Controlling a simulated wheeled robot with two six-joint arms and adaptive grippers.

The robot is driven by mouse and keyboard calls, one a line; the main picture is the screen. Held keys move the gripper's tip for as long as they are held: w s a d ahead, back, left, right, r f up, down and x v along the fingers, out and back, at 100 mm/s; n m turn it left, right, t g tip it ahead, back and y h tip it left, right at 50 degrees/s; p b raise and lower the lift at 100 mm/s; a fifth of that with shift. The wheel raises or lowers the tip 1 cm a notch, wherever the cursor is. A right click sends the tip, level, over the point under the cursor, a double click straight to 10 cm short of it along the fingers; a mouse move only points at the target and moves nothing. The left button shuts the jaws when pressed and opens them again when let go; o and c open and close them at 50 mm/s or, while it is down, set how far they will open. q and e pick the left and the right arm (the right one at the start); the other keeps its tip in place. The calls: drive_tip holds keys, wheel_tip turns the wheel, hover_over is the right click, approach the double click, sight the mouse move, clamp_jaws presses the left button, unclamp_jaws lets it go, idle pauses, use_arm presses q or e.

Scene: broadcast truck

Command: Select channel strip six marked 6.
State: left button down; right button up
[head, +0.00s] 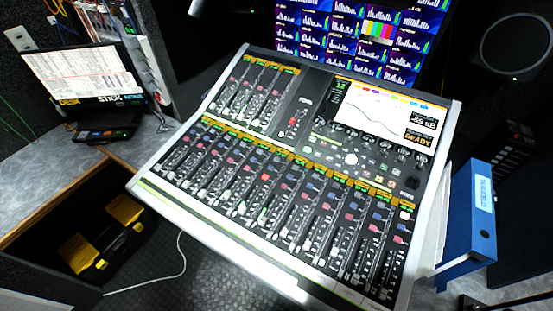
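The mixing console (158,196) stands in the middle of the head view, turned at an angle. Its lower bank of channel strips (270,205) runs from the left to the lower right, with coloured keys and faders. A shorter bank of strips (250,90) sits at its upper left. The strip numbers are too small to read, so I cannot tell which strip is marked 6. The console's screen (375,110) shows a curve, a dB reading and the word READY. Neither of my grippers is in view.
A blue binder (482,210) stands close to the console's right side. A monitor (85,75) stands on the left desk. An open compartment at lower left holds a black and yellow case (100,245). A white cable (165,278) lies on the floor. A wall of screens (345,38) is behind.

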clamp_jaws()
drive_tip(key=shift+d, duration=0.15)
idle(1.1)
